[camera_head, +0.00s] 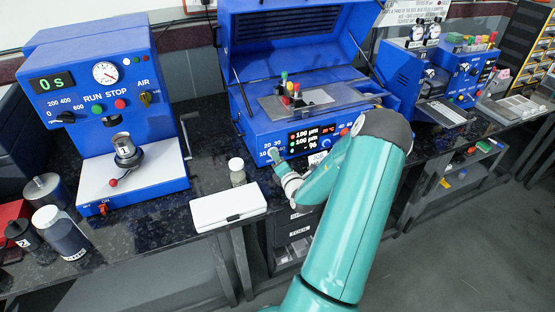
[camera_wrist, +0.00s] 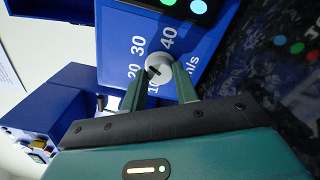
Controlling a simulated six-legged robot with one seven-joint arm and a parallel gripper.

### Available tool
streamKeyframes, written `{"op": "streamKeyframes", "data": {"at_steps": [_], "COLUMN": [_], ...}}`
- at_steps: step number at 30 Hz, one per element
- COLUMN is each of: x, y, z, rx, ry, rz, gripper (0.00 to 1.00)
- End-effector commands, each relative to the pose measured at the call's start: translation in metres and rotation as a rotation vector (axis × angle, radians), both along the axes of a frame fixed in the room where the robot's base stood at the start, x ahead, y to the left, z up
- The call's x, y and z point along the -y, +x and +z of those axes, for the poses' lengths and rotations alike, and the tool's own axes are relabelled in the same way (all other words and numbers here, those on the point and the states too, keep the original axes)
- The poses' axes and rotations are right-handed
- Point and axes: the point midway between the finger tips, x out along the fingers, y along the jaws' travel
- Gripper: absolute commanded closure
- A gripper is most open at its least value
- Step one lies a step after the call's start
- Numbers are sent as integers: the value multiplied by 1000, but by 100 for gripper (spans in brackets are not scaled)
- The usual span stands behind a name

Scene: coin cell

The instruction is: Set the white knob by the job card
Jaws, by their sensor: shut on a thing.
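The white knob (camera_wrist: 158,68) sits on the blue front panel of the coater-like machine (camera_head: 262,128). In the wrist view its dial reads 10, 20, 30 and 40 around it, and a small dark mark shows on its face. I cannot tell exactly which number it points at. My gripper (camera_wrist: 160,76) has its two green fingers on either side of the knob, shut on it. In the head view my gripper (camera_head: 280,168) is at the lower left of that machine's panel, and the knob is small and partly hidden there. I cannot make out a job card for certain.
A blue press-like machine (camera_head: 105,100) with a "0 s" display stands at left. A white flat box (camera_head: 228,207) and a small capped jar (camera_head: 237,171) are near my arm. The machine's lid is raised, with coloured knobs (camera_head: 290,92) on its deck. More blue machines (camera_head: 440,70) stand at right.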

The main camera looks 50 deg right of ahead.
Motion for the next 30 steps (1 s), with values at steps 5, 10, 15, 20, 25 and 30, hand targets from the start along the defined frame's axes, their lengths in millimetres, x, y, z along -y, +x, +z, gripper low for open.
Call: {"op": "streamKeyframes", "data": {"at_steps": [5, 10, 15, 20, 25, 30], "x": [0, 0, 0, 0, 0, -1], "y": [-1, -1, -1, -1, -1, -2], "z": [0, 0, 0, 0, 0, 0], "rx": [17, 20, 19, 19, 19, 18], "ry": [27, 32, 32, 32, 32, 32], "rz": [-1, -1, -1, -1, 0, 0], "gripper": [93, 93, 93, 53, 49, 49]}}
